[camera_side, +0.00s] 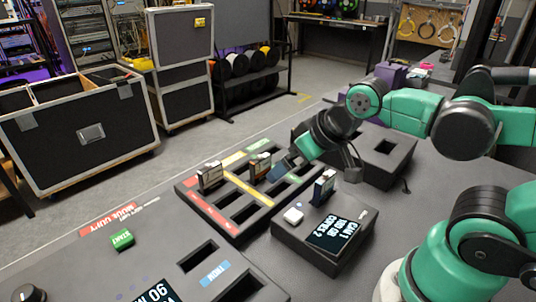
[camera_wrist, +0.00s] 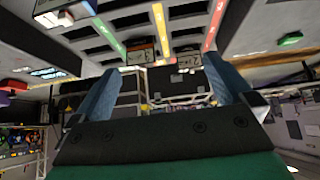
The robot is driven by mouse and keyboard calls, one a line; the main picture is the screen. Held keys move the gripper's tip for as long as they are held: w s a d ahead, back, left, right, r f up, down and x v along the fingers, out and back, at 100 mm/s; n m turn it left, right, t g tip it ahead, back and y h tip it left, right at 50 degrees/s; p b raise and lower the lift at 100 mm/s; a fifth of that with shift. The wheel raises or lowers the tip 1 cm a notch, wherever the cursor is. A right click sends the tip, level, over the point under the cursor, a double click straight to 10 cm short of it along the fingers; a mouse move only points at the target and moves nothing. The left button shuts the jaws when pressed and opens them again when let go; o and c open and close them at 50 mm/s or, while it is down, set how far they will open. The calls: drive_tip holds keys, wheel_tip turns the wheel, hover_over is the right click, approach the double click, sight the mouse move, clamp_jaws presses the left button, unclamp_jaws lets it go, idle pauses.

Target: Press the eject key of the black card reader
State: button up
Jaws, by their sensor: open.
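The black card reader (camera_side: 290,238) is a low box right of the slotted tray in the side view. I cannot read a label on the key. My gripper (camera_side: 281,171) is above the tray's back right part, behind and apart from the key. In the wrist view my gripper (camera_wrist: 163,88) shows two blue fingers wide apart with nothing between them.
The slotted tray (camera_side: 228,231) with coloured strips holds two upright cards, (camera_side: 210,177) and (camera_side: 260,164). A green start button (camera_side: 122,239) and a black knob (camera_side: 28,293) are at the left. Another dark slotted box (camera_side: 400,160) stands behind the reader.

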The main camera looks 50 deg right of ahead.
clamp_jaws()
idle(1.6)
